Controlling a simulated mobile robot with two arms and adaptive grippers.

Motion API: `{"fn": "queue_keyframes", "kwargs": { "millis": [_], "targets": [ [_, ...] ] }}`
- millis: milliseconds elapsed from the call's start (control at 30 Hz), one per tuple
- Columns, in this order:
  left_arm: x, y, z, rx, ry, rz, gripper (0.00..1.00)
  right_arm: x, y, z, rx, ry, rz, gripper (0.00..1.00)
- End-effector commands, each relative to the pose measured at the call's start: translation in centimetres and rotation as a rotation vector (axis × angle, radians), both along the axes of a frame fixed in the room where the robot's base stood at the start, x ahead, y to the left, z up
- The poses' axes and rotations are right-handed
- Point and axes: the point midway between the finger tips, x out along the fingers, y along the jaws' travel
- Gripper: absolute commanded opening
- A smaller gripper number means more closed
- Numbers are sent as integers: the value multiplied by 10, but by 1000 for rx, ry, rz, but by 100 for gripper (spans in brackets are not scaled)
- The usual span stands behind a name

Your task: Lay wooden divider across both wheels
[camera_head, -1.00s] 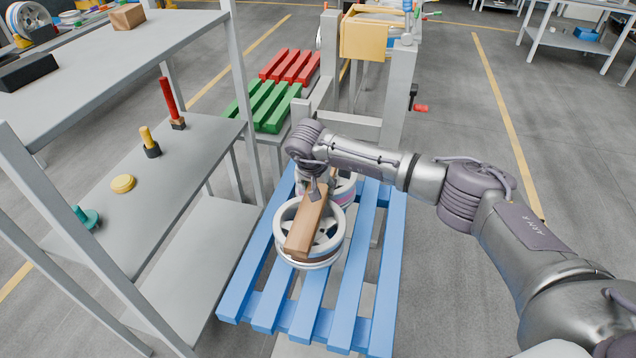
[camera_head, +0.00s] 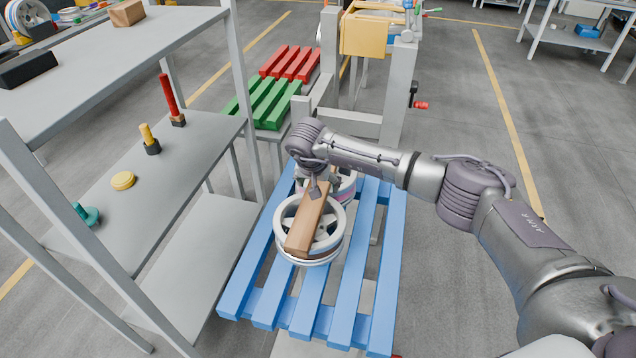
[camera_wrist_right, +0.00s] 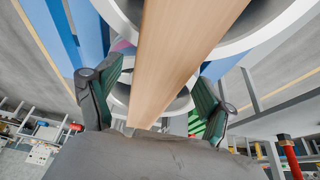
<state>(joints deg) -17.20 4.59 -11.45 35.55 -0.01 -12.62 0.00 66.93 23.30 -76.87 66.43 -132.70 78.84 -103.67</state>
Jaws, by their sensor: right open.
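The wooden divider (camera_head: 308,229), a light brown block, lies across the top of the nearer white wheel (camera_head: 330,243) in the head view. Its far end reaches toward the second wheel (camera_head: 346,188), which is partly hidden by my right arm. Both wheels lie flat on the blue pallet (camera_head: 354,290). My right gripper (camera_head: 316,190) is above the far part of the divider. In the right wrist view, the divider (camera_wrist_right: 178,60) runs between the two open fingers (camera_wrist_right: 150,102), with gaps at the sides. My left gripper is not in view.
A grey shelf (camera_head: 190,150) stands close on the left, holding a yellow disc (camera_head: 123,181), a teal piece and upright handled tools. Green (camera_head: 268,103) and red (camera_head: 291,62) pallets lie behind. A grey frame with a yellow box (camera_head: 365,36) stands beyond. Floor to the right is clear.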

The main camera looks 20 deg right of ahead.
Motion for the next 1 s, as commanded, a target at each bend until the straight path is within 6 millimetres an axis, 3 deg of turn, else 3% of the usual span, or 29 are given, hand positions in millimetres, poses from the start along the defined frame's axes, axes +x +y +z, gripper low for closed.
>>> {"fn": "queue_keyframes", "kwargs": {
  "millis": [533,733,1000],
  "targets": [
    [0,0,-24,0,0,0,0,-33,21,95,0,-3,2,82],
    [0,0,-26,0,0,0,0,-39,24,110,0,-1,1,82],
    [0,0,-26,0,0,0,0,-39,24,112,0,0,0,82]
  ]
}}
